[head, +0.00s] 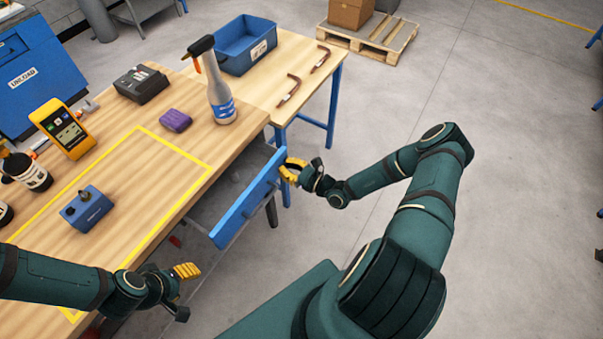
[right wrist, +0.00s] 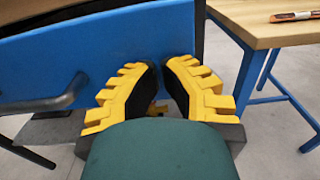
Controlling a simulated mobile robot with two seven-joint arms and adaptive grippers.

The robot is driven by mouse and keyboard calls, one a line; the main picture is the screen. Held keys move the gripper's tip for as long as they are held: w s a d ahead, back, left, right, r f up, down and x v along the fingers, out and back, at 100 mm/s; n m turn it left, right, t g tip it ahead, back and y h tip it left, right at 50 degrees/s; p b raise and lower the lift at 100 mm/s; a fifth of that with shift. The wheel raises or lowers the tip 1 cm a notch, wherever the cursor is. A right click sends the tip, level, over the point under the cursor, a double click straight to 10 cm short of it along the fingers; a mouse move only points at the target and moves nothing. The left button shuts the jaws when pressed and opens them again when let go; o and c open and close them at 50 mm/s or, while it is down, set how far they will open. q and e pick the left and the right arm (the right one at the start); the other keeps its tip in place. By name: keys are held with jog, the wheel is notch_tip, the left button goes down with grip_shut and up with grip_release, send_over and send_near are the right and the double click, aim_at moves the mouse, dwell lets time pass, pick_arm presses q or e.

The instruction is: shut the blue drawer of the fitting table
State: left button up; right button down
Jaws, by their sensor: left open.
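The blue drawer (head: 247,198) of the wooden fitting table (head: 228,151) stands pulled out, with a gap between its front and the tabletop edge. My right gripper (head: 291,169) is at the far end of the drawer front, on its outer side. In the right wrist view, its yellow fingertips (right wrist: 160,66) are close together against or just before the blue drawer front (right wrist: 120,55), with nothing seen between them. The grey drawer handle (right wrist: 50,102) is left of the fingers. My left gripper (head: 186,272) is open and empty beside the table's near edge.
A spray bottle (head: 219,95), purple block (head: 175,121), blue device (head: 87,208) and yellow meter (head: 63,130) stand on the table. A second table with a blue bin (head: 246,45) adjoins it behind the drawer.

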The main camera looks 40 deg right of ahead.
aim_at(254, 155)
jog(key=x, duration=1.2)
jog(key=shift+w+a+b, duration=0.15)
jog(key=shift+w+b, duration=0.15)
jog(key=shift+w+a, duration=0.1)
jog(key=shift+w, duration=0.1)
pick_arm(q)
jog(key=shift+s+f, duration=0.2)
jog(key=shift+f, duration=0.05)
pick_arm(e)
jog(key=shift+r, duration=0.15)
jog(key=shift+w, duration=0.1)
